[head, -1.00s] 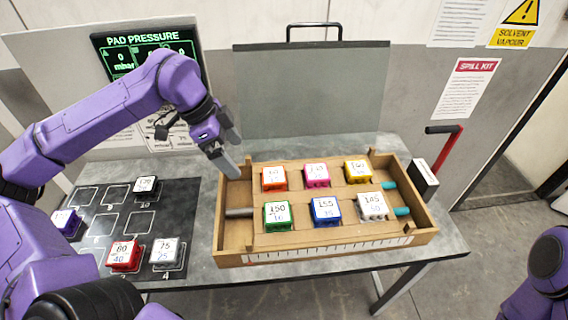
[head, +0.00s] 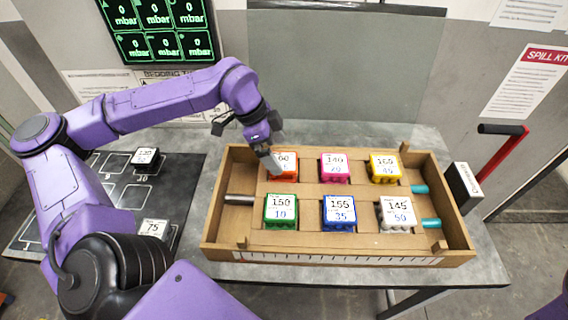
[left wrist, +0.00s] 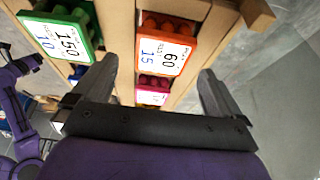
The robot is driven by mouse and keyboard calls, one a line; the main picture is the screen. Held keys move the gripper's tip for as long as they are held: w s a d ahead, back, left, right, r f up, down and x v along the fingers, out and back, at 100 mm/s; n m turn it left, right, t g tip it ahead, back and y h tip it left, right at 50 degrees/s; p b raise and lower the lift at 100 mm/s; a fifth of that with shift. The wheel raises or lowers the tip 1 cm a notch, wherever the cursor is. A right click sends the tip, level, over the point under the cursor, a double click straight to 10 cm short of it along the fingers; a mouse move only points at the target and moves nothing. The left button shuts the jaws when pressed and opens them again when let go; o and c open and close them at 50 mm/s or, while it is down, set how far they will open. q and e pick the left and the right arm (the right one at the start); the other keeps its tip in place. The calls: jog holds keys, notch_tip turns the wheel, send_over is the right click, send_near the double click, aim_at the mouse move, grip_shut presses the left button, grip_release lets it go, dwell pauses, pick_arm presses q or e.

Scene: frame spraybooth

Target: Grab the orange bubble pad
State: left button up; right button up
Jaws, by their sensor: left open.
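In the left wrist view the orange pad (left wrist: 166,52) lies ahead, between the lines of the fingers. My left gripper (head: 272,162) is at the left edge of the orange pad in the head view and partly covers it. In the left wrist view my left gripper (left wrist: 157,85) is open, with nothing between its fingers. I cannot tell whether a finger touches the pad.
A green pad (head: 281,211) is in front of the orange one, and a pink pad (head: 335,167) is to its right. Blue (head: 339,213), yellow (head: 385,166) and white (head: 397,214) pads fill other places. A dark mat (head: 110,165) with more pads lies left.

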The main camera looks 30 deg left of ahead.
aim_at(282, 161)
pick_arm(q)
jog(key=x, duration=0.2)
jog(key=p+x, duration=0.1)
jog(key=x, duration=0.1)
jog(key=shift+w+a+f, duration=0.1)
jog(key=shift+a+f, duration=0.1)
jog(key=c, duration=1.1)
jog(key=shift+o, duration=0.2)
